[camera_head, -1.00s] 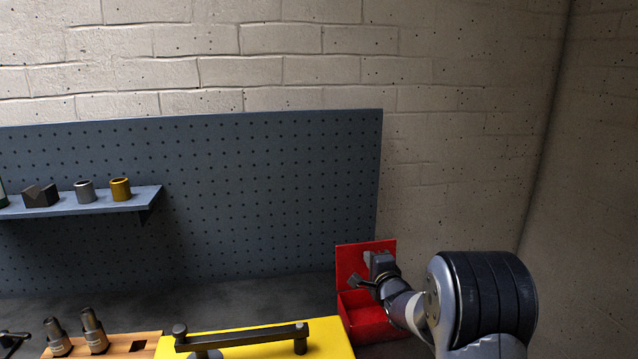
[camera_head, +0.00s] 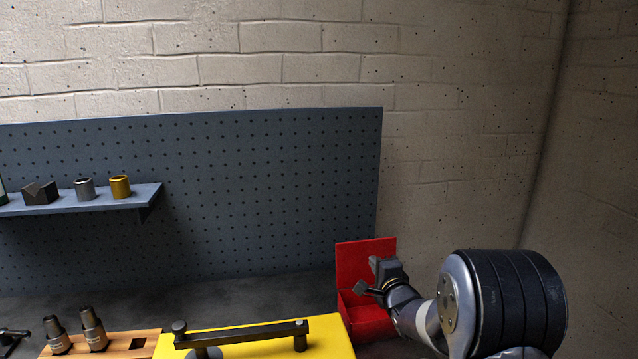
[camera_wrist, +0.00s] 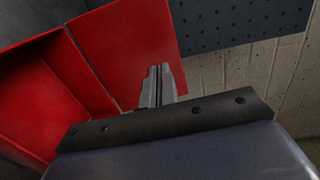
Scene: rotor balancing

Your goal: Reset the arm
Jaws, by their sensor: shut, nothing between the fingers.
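My gripper (camera_head: 366,287) is at the right side of the head view, in front of the red bin. In the wrist view my gripper (camera_wrist: 159,72) shows its two fingers together, with nothing between them. My arm reaches in from the lower right. The red bin (camera_head: 366,263) has a tall back panel and an open front compartment, partly hidden by my gripper. In the wrist view the red bin (camera_wrist: 60,90) fills the left side, and its inside looks empty where visible.
A yellow block (camera_head: 330,340) with a dark bar (camera_head: 245,336) stands left of the bin. A wooden holder (camera_head: 135,345) with two dark cylindrical tools (camera_head: 94,330) is further left. A blue pegboard (camera_head: 260,200) carries a shelf (camera_head: 100,202) with small parts. A brick wall (camera_head: 460,150) stands behind.

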